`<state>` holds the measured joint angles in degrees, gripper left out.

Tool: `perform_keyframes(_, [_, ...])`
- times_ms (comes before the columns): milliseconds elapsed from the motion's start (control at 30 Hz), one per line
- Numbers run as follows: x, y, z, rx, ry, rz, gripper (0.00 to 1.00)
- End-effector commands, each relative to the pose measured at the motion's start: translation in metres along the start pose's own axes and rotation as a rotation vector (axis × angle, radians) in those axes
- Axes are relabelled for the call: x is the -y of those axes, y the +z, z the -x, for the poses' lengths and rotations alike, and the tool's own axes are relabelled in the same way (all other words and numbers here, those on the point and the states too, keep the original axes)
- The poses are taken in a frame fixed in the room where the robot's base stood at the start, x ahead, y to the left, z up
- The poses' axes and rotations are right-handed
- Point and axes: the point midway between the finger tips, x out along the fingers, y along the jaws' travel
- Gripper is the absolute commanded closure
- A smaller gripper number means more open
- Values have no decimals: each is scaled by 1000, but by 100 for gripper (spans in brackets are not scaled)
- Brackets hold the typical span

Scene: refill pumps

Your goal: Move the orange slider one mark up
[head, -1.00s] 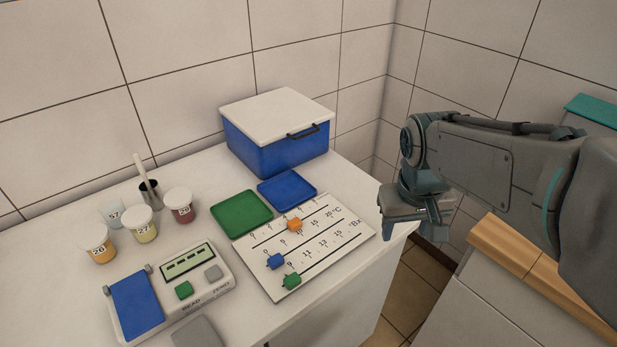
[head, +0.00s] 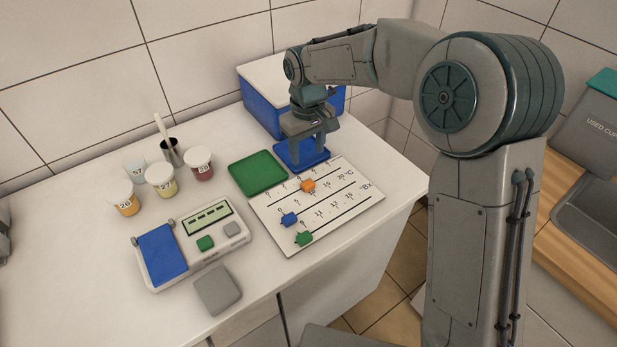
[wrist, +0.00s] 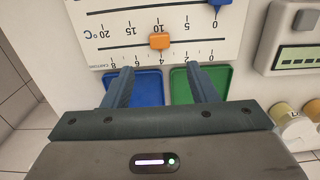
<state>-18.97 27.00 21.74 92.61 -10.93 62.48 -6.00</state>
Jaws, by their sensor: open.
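The orange slider (head: 308,185) sits on the far line of the white scale board (head: 351,204). In the wrist view, which shows the board upside down, the orange slider (wrist: 159,41) is close to the mark 4. The blue slider (head: 289,219) and green slider (head: 304,238) sit on the nearer lines. My gripper (head: 309,153) is open and empty, pointing down over the blue tray, just beyond the board. In the wrist view its fingers (wrist: 160,72) are apart, with the orange slider ahead of the gap between them.
The green tray (head: 258,173) and blue tray (head: 301,156) lie behind the board. A blue box with a white lid (head: 262,103) stands behind my gripper. A scale device (head: 192,247) and several numbered cups (head: 160,178) are on the left. The counter's right edge is near the board.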

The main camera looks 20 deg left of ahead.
Motion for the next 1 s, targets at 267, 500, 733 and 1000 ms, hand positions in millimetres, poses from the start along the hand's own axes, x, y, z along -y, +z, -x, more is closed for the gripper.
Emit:
perform_keyframes(267, [0, 1, -61, 5, -2, -1, 47])
perform_keyframes(500, [0, 1, -96, 2, -1, -1, 47])
perform_keyframes(733, [1, 0, -107, 0, 0, 0, 47])
perform_keyframes(1000, [0, 0, -107, 0, 0, -1, 64])
